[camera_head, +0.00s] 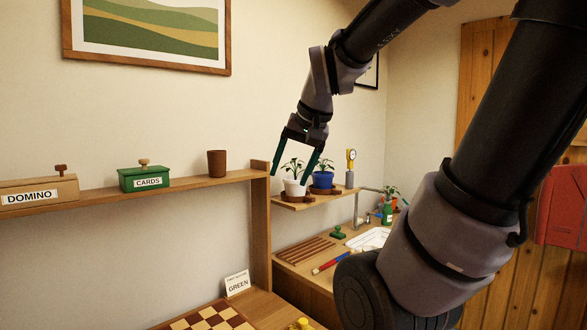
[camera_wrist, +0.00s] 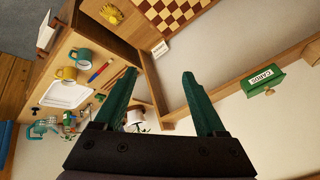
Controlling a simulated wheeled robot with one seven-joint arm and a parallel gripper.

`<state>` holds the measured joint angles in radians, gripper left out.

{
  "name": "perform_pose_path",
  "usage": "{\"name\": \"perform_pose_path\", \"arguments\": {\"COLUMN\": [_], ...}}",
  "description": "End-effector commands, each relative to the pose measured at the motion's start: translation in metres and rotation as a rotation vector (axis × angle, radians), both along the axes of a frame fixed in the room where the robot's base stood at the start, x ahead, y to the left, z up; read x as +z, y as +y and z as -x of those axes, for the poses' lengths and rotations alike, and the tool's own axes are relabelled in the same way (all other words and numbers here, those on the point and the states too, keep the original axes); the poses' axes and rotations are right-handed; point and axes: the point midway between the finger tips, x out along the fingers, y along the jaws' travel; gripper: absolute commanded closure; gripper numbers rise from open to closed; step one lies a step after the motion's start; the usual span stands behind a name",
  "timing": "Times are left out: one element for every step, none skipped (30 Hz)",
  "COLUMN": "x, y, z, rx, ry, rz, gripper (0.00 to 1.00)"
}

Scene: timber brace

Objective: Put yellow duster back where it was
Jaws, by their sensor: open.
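A small yellow object (camera_head: 302,324), which may be the yellow duster, is cut off at the bottom edge of the head view. In the wrist view the yellow object (camera_wrist: 112,14) lies on the wooden surface beside the chequered board (camera_wrist: 172,10); its exact form is too small to tell. My gripper (camera_head: 290,179) is open and empty, high in front of the small plant shelf (camera_head: 300,203). In the wrist view my gripper (camera_wrist: 160,74) has its green fingers spread with nothing between them. The yellow object is well away from the fingers.
A white potted plant (camera_head: 294,187) and a blue pot (camera_head: 323,179) stand close behind my fingers. A long shelf at left holds a domino box (camera_head: 38,191), a green cards box (camera_head: 143,178) and a brown cup (camera_head: 217,163). An upright post (camera_head: 261,230) divides shelf and counter.

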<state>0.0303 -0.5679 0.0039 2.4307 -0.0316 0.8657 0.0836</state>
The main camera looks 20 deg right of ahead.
Motion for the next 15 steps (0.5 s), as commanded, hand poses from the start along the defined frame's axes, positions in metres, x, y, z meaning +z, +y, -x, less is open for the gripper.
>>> {"name": "perform_pose_path", "arguments": {"x": [0.006,0.008,0.01,0.011,0.012,0.013,0.013,0.013,0.013,0.013,0.013,0.013,0.013,0.013,0.013], "y": [0.005,0.007,0.01,0.011,0.012,0.014,0.014,0.015,0.016,0.016,0.016,0.016,0.016,0.016,0.016], "z": [0.016,0.023,0.032,0.037,0.041,0.046,0.049,0.051,0.052,0.053,0.053,0.053,0.053,0.053,0.053], "rx": [0.022,0.033,0.047,0.055,0.063,0.071,0.075,0.078,0.082,0.083,0.083,0.084,0.083,0.083,0.083], "ry": [-0.029,-0.04,-0.052,-0.06,-0.068,-0.074,-0.079,-0.08,-0.083,-0.084,-0.084,-0.084,-0.084,-0.084,-0.084], "rz": [-0.002,-0.004,-0.006,-0.007,-0.007,-0.009,-0.009,-0.009,-0.01,-0.009,-0.009,-0.008,-0.009,-0.009,-0.009], "gripper": [0.27,0.27,0.27,0.27,0.27,0.27,0.27,0.27,0.27,0.27,0.27,0.27,0.27,0.27,0.27]}}
